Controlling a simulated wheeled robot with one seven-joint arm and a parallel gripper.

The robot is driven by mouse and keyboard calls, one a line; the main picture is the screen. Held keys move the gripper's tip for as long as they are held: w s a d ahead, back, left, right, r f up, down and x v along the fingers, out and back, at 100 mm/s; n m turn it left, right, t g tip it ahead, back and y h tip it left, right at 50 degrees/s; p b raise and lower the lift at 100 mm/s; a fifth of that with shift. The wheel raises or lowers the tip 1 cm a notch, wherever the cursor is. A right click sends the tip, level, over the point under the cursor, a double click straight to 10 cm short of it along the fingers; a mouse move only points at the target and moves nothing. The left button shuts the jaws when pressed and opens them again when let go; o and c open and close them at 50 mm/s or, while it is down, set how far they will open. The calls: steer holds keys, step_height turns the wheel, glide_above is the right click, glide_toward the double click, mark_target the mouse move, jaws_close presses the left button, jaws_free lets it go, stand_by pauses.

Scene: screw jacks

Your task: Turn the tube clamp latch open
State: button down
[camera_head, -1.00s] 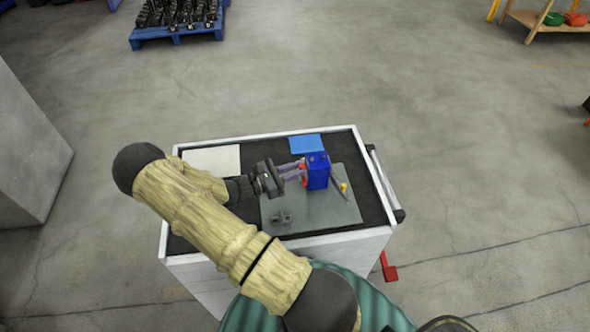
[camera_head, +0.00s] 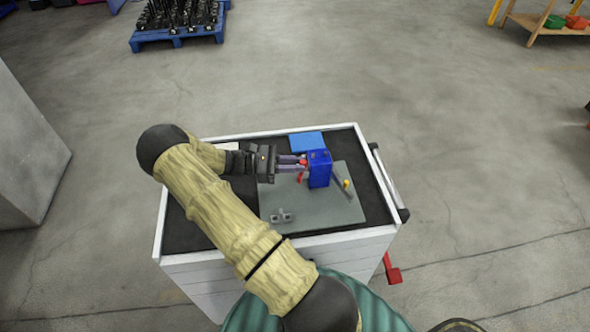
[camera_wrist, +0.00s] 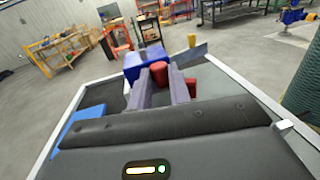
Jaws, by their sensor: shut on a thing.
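The tube clamp is a blue block (camera_head: 319,168) standing on a grey plate (camera_head: 300,212) on the cart. It also shows in the wrist view (camera_wrist: 148,59), beyond my fingers. A red latch (camera_head: 302,163) is on its left side. In the wrist view a red part (camera_wrist: 159,72) lies between my fingertips, and another red part (camera_wrist: 190,86) lies just right of them. My gripper (camera_head: 303,163) reaches in from the left, fingers pointing at the block, and is shut on the red latch. The fingertips hide part of the latch, and its exact angle is hard to tell.
A grey bar (camera_head: 342,184) and a yellow knob (camera_head: 346,183) are right of the block. A small grey bracket (camera_head: 281,216) sits at the plate's front left. A blue pad (camera_head: 306,142) lies behind. The cart's white rim (camera_head: 160,215) surrounds the dark top.

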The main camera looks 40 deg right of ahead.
steer(key=shift+w+d+m+g+y+b, duration=0.1)
steer(key=shift+m+g+y+b, duration=0.3)
steer(key=shift+m+g+y, duration=0.25)
steer(key=shift+w+d+m+g+y+b, duration=0.1)
steer(key=shift+m+g+y+b, duration=0.25)
steer(key=shift+m+g+y, duration=0.25)
steer(key=c, duration=1.3)
jaws_free()
steer(key=shift+r, duration=0.1)
